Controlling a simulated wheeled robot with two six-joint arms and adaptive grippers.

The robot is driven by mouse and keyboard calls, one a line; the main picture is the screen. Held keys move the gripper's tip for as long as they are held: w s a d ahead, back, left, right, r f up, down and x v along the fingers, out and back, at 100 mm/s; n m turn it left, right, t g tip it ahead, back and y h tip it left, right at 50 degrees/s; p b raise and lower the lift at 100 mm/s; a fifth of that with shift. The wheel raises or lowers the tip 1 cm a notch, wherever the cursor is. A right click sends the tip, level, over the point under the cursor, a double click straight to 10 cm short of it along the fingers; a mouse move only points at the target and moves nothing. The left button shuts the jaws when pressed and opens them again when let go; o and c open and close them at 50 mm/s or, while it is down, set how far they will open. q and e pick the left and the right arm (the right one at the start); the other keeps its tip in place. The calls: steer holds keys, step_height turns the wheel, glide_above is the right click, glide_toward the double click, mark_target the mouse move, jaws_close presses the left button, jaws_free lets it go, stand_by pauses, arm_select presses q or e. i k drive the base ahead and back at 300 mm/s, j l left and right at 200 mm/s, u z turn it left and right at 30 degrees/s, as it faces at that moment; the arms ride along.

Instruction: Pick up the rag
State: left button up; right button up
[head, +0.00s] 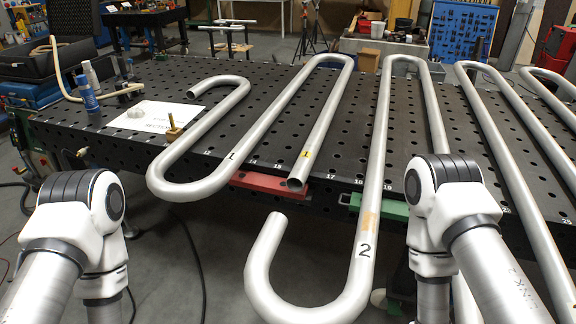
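A small crumpled whitish thing, which looks like the rag (137,111), lies on a white sheet of paper (160,122) at the left of the perforated table. It is small, so its folds are hard to make out. My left arm comes in at the lower left, in front of the table and short of the rag. My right arm comes in at the lower right, far from it. Neither gripper shows; both arms run down out of the picture.
Serpentine steel coils (266,119) cover the middle and right of the black table (242,73) and overhang its front edge. A blue spray can (88,94), a bent pale tube (60,75) and a brass piece (174,130) stand near the rag.

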mark_target(138, 113)
steer(key=k, duration=0.3)
steer(key=u, duration=0.4)
steer(key=k+j+u, duration=0.1)
steer(key=u, duration=0.3)
steer(key=j+u, duration=0.1)
steer(key=u, duration=0.35)
steer(key=j+u, duration=0.1)
steer(key=u, duration=0.3)
steer(key=i+l, duration=0.1)
steer(key=i, duration=0.55)
steer(key=i+l, duration=0.15)
steer(key=i, duration=0.45)
steer(key=i+l, duration=0.1)
steer(key=i, duration=0.55)
steer(key=i+l, duration=0.1)
steer(key=i, duration=0.55)
steer(key=i+l, duration=0.1)
steer(key=i, duration=0.5)
steer(key=i+z, duration=0.3)
steer(key=z, duration=0.2)
steer(key=i+j+z, duration=0.2)
steer(key=z, duration=0.3)
steer(key=i+j+z, duration=0.25)
steer(key=z, duration=0.25)
steer(key=i+j+z, duration=0.2)
steer(key=j+z, duration=0.25)
steer(key=i+j+z, duration=0.1)
steer(key=j+z, duration=0.15)
steer(key=z, duration=0.25)
